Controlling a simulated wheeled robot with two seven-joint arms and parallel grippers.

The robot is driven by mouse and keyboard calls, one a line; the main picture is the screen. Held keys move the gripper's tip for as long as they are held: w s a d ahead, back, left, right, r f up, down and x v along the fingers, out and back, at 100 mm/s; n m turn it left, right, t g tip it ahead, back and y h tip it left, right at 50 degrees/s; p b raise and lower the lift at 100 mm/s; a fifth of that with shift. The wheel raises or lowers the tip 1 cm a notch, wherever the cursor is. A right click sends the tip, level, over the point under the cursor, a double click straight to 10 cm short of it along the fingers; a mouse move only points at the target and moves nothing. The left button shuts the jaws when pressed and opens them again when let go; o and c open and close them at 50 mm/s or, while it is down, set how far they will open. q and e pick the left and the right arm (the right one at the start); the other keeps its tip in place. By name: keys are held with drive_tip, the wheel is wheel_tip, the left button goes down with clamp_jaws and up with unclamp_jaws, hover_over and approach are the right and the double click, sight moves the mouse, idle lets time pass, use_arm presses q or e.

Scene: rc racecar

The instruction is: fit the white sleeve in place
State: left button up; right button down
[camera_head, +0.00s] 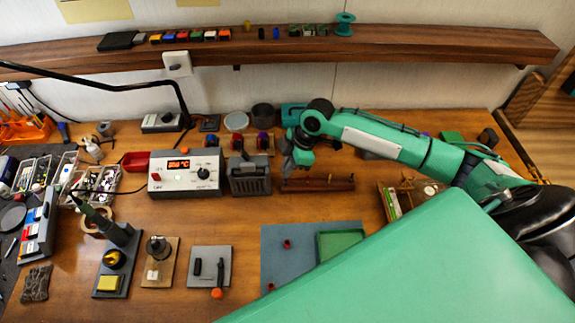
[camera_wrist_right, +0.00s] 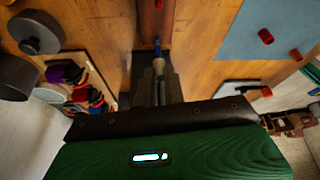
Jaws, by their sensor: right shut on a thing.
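My right gripper (camera_head: 288,168) points down at the left end of a long dark red block (camera_head: 335,185) near the middle of the table. In the right wrist view, the right gripper (camera_wrist_right: 158,80) is shut on a small pale piece (camera_wrist_right: 158,90), which looks like the white sleeve in shade. A thin blue piece (camera_wrist_right: 157,44) stands just beyond the fingertips, close to the end of the red block (camera_wrist_right: 150,15). I cannot tell whether the sleeve touches it. A small upright pin (camera_head: 330,178) shows on the block. My left gripper is not in view.
A blue-grey mat (camera_head: 275,262) with small red sleeves (camera_head: 287,244) and a green tray (camera_head: 341,232) lies in front. A grey slotted box (camera_head: 249,178) and a temperature-display unit (camera_head: 186,172) stand left of the gripper. A shelf (camera_head: 430,40) runs along the back.

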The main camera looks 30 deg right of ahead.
drive_tip(key=shift+f, duration=0.2)
idle(0.5)
drive_tip(key=shift+f+b, duration=0.85)
drive_tip(key=shift+f, duration=1.05)
drive_tip(key=shift+f, duration=0.15)
drive_tip(key=c, duration=1)
unclamp_jaws()
drive_tip(key=w+p+v, duration=0.1)
drive_tip(key=p+v, duration=0.6)
drive_tip(key=v, duration=0.2)
drive_tip(key=shift+s+a, duration=0.4)
